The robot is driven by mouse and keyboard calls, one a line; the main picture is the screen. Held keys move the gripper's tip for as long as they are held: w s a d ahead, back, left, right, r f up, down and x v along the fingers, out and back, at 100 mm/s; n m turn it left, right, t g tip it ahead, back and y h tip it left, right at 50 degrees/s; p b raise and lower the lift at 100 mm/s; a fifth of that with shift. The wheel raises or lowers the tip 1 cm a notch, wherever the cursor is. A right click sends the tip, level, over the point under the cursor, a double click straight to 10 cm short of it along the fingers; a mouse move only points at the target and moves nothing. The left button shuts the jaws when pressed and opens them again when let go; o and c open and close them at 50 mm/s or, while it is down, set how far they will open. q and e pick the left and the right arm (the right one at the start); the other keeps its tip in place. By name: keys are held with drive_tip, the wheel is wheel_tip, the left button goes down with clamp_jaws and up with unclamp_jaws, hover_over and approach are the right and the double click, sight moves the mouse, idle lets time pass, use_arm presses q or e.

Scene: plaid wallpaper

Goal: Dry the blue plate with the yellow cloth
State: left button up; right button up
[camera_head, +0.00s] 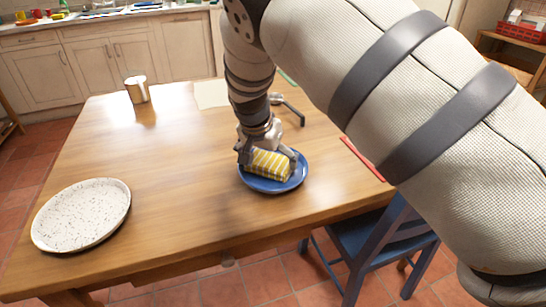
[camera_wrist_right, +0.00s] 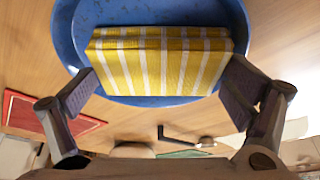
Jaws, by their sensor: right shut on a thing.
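The blue plate (camera_head: 273,187) lies on the wooden table near its front edge; it also shows in the right wrist view (camera_wrist_right: 66,38). The yellow cloth (camera_head: 268,165), with white stripes, is a folded block on the plate. In the right wrist view the cloth (camera_wrist_right: 163,65) sits between my right gripper's fingers (camera_wrist_right: 158,88), covering much of the plate. My right gripper (camera_head: 267,157) reaches down from above and is shut on the cloth. Whether the cloth presses on the plate is hard to tell. My left gripper is not in view.
A white speckled plate (camera_head: 82,215) lies at the table's left front. A dark bent object (camera_head: 292,110) lies behind my gripper. A blue chair (camera_head: 375,240) stands at the front right. The table's left middle is clear.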

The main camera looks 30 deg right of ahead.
drive_tip(key=shift+s+a+r, duration=0.15)
drive_tip(key=shift+s+r, duration=0.2)
drive_tip(key=shift+s, duration=0.1)
drive_tip(key=shift+s+d+f+p, duration=0.15)
drive_tip(key=shift+s+d+p, duration=0.15)
drive_tip(key=shift+d+p, duration=0.05)
drive_tip(key=shift+w+d+f, duration=0.2)
drive_tip(key=shift+d+f, duration=0.1)
drive_tip(key=shift+d, duration=0.1)
drive_tip(key=shift+w+f, duration=0.1)
drive_tip(key=shift+w, duration=0.1)
drive_tip(key=shift+w+b, duration=0.2)
drive_tip(key=shift+b, duration=0.15)
drive_tip(key=shift+w+a, duration=0.2)
drive_tip(key=shift+a, duration=0.05)
wheel_tip(320, 180, up, 8)
drive_tip(key=shift+w+f+p, duration=0.1)
drive_tip(key=shift+f+p, duration=0.15)
drive_tip(key=shift+p, duration=0.35)
drive_tip(key=shift+r, duration=0.2)
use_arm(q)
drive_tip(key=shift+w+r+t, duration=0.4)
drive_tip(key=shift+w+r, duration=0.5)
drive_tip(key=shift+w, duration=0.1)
